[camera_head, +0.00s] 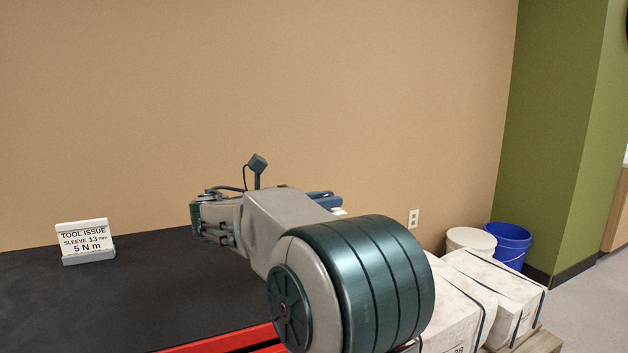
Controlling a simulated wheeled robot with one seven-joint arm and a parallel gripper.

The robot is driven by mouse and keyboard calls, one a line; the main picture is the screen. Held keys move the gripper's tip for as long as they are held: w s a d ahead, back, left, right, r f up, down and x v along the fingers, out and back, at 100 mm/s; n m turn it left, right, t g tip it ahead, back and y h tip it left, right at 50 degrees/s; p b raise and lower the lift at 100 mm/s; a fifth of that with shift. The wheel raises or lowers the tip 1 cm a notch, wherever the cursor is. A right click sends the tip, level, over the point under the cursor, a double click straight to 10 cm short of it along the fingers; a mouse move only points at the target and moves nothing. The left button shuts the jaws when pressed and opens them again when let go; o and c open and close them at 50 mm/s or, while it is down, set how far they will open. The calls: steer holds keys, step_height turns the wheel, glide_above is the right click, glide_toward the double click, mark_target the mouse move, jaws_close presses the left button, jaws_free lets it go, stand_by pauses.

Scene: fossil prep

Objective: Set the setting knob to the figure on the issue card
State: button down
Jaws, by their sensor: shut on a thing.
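The issue card (87,241) stands upright in a pale holder at the left of the dark bench top. It reads "TOOL ISSUE, SLEEVE 13 mm, 5 N m". My gripper end (213,218) is to the right of the card, at the far end of my arm. Its fingertips cannot be made out, and the thing it is shut on cannot be told. No setting knob can be seen; my arm covers much of the bench.
The dark bench top (140,295) is clear around the card. A blue thing (325,198) is partly hidden behind my arm. A red edge (225,341) runs along the front. White blocks (500,285), a blue bucket (508,243) and a white tub (470,240) stand at the right.

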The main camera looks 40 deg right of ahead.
steer(key=m+g+p, duration=0.1)
steer(key=g+p, duration=0.1)
steer(key=p, duration=0.1)
steer(key=m+g+y+p, duration=0.1)
steer(key=g+p, duration=0.1)
steer(key=p, duration=0.2)
steer(key=shift+w+r+m+y, duration=0.1)
steer(key=shift+r+m+y, duration=0.2)
steer(key=shift+r+m, duration=0.1)
steer(key=m+g+y+p, duration=0.3)
steer(key=m+g+p, duration=0.1)
steer(key=p, duration=0.7)
steer(key=shift+g+y, duration=0.4)
steer(key=shift+g, duration=0.1)
steer(key=m+g+y+p, duration=0.2)
steer(key=y+p, duration=0.1)
steer(key=p, duration=0.5)
steer(key=m+g+y+p, duration=0.2)
steer(key=m+y+p, duration=0.1)
steer(key=p, duration=0.5)
steer(key=shift+f+y+p, duration=0.1)
steer(key=shift+y+p, duration=0.25)
steer(key=shift+y, duration=0.35)
steer(key=shift+d+m+y+p, duration=0.1)
steer(key=shift+m+y+p, duration=0.35)
steer(key=shift+p, duration=0.75)
steer(key=shift+f+m+y+p, duration=0.1)
steer(key=shift+m+y+p, duration=0.3)
steer(key=shift+p, duration=0.6)
